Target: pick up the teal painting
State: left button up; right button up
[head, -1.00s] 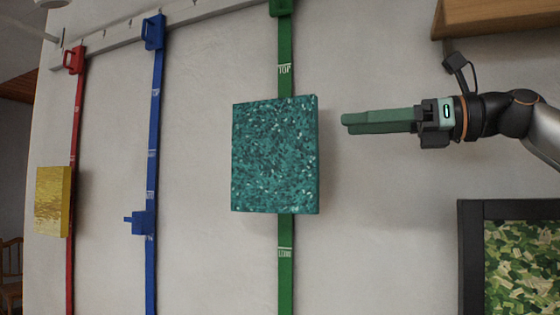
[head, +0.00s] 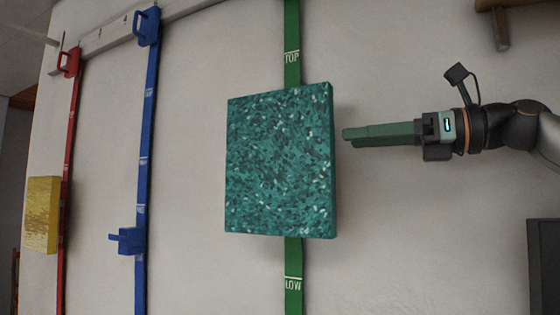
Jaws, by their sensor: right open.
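The teal painting (head: 278,162) is a speckled rectangular panel. It hangs upright on the green strap (head: 293,262), between the marks TOP and LOW. My right gripper (head: 346,134) comes in from the right, with its green fingers pointing left at the painting's right edge. The fingertips look a small gap away from that edge in the picture; how far they are in depth I cannot tell. The gripper is open and holds nothing. The painting's hook and back are hidden. My left gripper is not in view.
A blue strap (head: 146,110) with a blue hook (head: 128,240) hangs to the left. Further left a yellow painting (head: 42,214) hangs by a red strap (head: 68,140). A pale rail (head: 108,38) runs above. A dark frame (head: 543,265) stands at the lower right.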

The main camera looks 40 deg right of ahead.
aim_at(310, 144)
jog(key=x, duration=0.4)
jog(key=shift+p, duration=0.35)
jog(key=shift+p+x, duration=0.85)
jog(key=shift+x, duration=1.95)
jog(key=shift+f, duration=0.15)
jog(key=shift+c, duration=0.2)
grip_shut()
jog(key=shift+s, duration=0.1)
